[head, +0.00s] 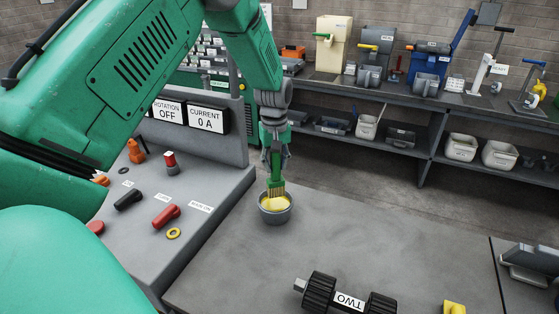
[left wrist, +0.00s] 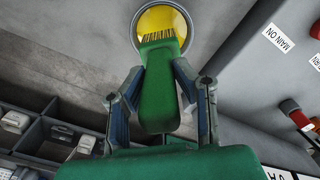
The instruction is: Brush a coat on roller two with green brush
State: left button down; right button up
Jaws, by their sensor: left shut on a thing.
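The green brush (head: 275,185) is held upright, bristles down, over a small grey bowl (head: 276,214) of yellow paste. Its bristle tips reach into the bowl's opening; I cannot tell how deep. My left gripper (head: 275,160) is shut on the brush's green handle. In the left wrist view the brush (left wrist: 159,85) lies between the two fingers of the gripper (left wrist: 160,85), with the bowl (left wrist: 137,32) beyond the bristles. Roller two (head: 347,297), dark with a white label reading TWO, lies at the table's front. My right gripper is not in view.
A control console (head: 195,185) with knobs, switches and displays stands left of the bowl. A yellow object (head: 454,308) lies right of the roller. The table (head: 400,235) is clear between bowl and roller. Shelves with machines and bins line the back wall.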

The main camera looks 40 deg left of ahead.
aim_at(276, 186)
pick_arm(q)
jog(key=shift+a+f, duration=0.35)
jog(key=shift+a, duration=0.4)
jog(key=shift+d+r, duration=0.1)
jog(key=shift+d, duration=0.8)
jog(key=shift+d+f+b, duration=0.15)
jog(key=shift+f+b, duration=0.15)
jog(key=shift+f, duration=0.05)
jog(key=shift+a+f+b, duration=0.25)
jog(key=shift+a+f, duration=0.2)
jog(key=shift+f, duration=0.25)
jog(key=shift+a+f+b, duration=0.2)
jog(key=shift+a+f, duration=0.25)
jog(key=shift+f, duration=0.2)
jog(key=shift+d+f, duration=0.25)
jog(key=shift+f, duration=0.1)
jog(key=shift+d+f+b, duration=0.3)
jog(key=shift+d+b, duration=0.05)
jog(key=shift+d, duration=0.05)
jog(key=shift+d+f, duration=0.15)
jog(key=shift+f, duration=0.2)
jog(key=shift+a+f+b, duration=0.35)
jog(key=shift+f, duration=0.3)
jog(key=shift+a+f+b, duration=0.3)
jog(key=shift+f, duration=0.35)
jog(key=shift+d+r, duration=0.2)
jog(key=shift+d, duration=0.3)
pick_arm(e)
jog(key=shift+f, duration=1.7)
